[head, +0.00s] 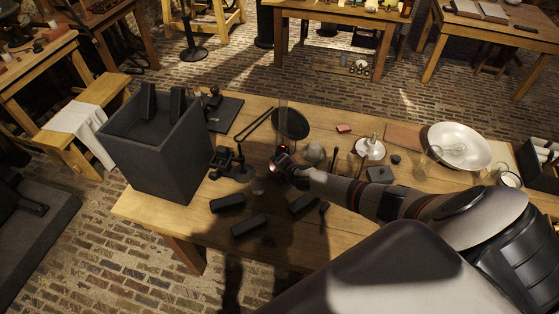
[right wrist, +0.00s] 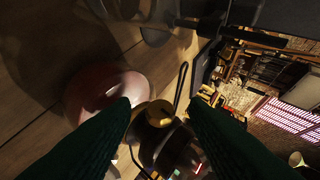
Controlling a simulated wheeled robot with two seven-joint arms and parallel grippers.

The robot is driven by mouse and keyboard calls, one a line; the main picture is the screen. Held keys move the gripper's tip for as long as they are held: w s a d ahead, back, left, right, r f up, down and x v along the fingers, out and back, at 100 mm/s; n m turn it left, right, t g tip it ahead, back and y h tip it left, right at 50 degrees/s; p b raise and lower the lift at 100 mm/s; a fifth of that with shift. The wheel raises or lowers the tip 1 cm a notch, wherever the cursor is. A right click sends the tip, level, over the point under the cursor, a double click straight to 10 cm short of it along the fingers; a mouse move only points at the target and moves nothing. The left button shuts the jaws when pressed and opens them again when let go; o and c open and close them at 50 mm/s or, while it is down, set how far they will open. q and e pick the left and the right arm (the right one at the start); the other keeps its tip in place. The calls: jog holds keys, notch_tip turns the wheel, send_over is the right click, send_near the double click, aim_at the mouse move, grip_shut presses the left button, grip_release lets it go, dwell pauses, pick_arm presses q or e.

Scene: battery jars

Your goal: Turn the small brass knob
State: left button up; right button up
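The small brass knob (right wrist: 159,113) shows in the right wrist view as a round gold-coloured top on a dark apparatus (right wrist: 168,148). My right gripper (right wrist: 158,104) is open, with one dark green finger on each side of the knob. Gaps show between the knob and both fingers. In the head view my right arm reaches in from the right, and my right gripper (head: 280,162) is over the middle of the table. There the gripper and shadow hide the knob. My left gripper is not in view.
On the wooden table (head: 150,212), a large dark open box (head: 150,155) stands at the left. Black blocks (head: 250,226) lie in front of the gripper. A round dark disc (head: 290,123) stands behind it. A white dish (head: 460,146) and glassware are at the right.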

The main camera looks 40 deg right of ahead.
jog(key=v, duration=1.2)
jog(key=shift+b, duration=0.45)
